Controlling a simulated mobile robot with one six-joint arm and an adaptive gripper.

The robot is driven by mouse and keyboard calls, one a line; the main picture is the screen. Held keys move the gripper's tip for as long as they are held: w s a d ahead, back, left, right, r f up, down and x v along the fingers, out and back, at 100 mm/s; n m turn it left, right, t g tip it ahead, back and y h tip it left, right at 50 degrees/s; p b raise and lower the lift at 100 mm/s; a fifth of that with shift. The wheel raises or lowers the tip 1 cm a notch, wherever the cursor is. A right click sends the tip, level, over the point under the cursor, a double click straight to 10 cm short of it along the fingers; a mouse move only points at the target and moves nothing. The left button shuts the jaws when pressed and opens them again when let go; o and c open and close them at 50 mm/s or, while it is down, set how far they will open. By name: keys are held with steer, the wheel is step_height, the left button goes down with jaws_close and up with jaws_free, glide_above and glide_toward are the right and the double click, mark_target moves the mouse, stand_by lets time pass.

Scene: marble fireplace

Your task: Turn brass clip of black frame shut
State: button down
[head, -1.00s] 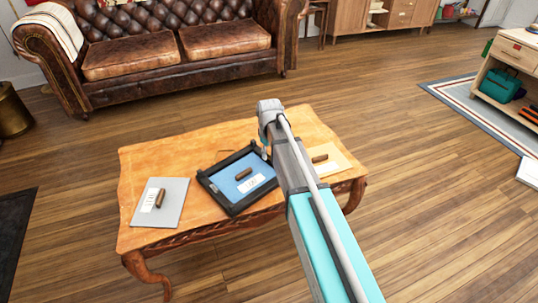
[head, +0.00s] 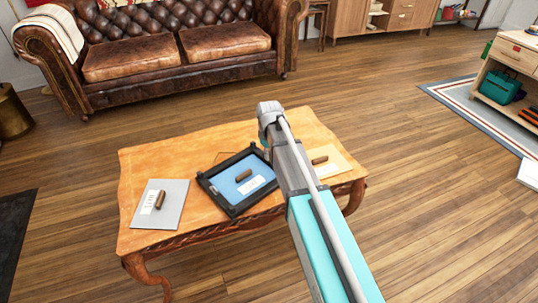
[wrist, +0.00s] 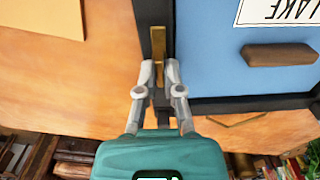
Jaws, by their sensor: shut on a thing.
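The black frame (head: 208,187) lies on the wooden table, around a blue panel (head: 228,183) with a brown handle (head: 243,175) and a white label. In the wrist view the black frame (wrist: 270,103) shows its corner and the blue panel (wrist: 210,60) inside it. The brass clip (wrist: 158,44) is a narrow strip lying lengthwise along the frame's side bar. My gripper (wrist: 158,71) has its fingertips on either side of the clip's near end and is shut on it. In the head view my arm hides the gripper and this clip.
A grey panel (head: 172,212) with a handle lies left on the table (head: 140,166). A pale yellow panel (head: 335,168) lies right, partly behind my arm. A leather sofa (head: 180,50) stands behind. The table's back left is clear.

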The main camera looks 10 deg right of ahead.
steer(key=shift+m, duration=0.4)
steer(key=m, duration=0.3)
steer(key=shift+m, duration=0.3)
steer(key=m, duration=1.3)
steer(key=shift+m, duration=0.3)
steer(key=c, duration=0.8)
jaws_free()
